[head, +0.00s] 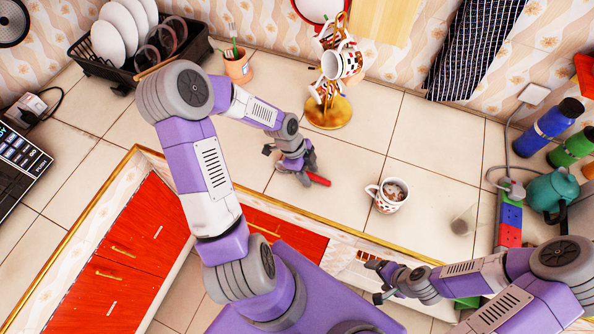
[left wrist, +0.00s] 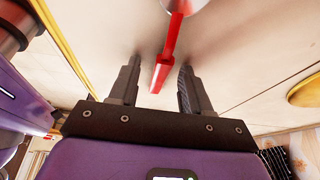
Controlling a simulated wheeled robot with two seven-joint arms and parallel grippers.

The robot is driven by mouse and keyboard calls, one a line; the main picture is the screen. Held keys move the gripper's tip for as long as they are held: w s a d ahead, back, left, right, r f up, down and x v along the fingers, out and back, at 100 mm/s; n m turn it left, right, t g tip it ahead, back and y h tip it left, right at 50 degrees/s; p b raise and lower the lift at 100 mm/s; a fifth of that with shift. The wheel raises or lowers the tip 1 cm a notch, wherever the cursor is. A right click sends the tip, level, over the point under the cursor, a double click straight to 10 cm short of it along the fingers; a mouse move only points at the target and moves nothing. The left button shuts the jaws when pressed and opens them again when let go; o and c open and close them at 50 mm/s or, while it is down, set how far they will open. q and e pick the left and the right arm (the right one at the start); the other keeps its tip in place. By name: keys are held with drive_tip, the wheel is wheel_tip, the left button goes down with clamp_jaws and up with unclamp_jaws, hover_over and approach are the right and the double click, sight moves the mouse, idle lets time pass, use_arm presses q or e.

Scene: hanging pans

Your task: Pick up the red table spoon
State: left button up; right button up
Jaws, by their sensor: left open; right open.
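The red table spoon (head: 320,180) lies on the tiled counter, and only a short red part shows beside my left gripper in the head view. In the left wrist view, the spoon's red handle (left wrist: 170,50) points down the picture, and its end is between the two open fingers with a gap on each side. Its far end is cut off at the top edge. My left gripper (head: 300,170) is low over the counter at the spoon; the fingers (left wrist: 158,84) hold nothing. My right gripper (head: 376,282) is open and empty near the counter's front edge.
A patterned mug (head: 388,196) stands right of the spoon. A mug tree's gold base (head: 328,112) is behind it, and a utensil cup (head: 238,68) and dish rack (head: 120,72) are back left. A clear glass (head: 463,221) stands right. The counter left of my gripper is clear.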

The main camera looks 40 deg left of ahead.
sight(308, 173)
use_arm(q)
clamp_jaws()
wheel_tip(308, 173, up, 10)
drive_tip(key=p, duration=0.3)
drive_tip(key=w+d+r+n+t+y+b, duration=0.3)
drive_tip(key=w+d+n, duration=0.4)
drive_tip(key=n, duration=0.5)
wheel_tip(308, 173, up, 2)
drive_tip(key=shift+w+r+b, duration=0.25)
drive_tip(key=shift+w+b, duration=0.4)
drive_tip(key=shift+w, duration=0.5)
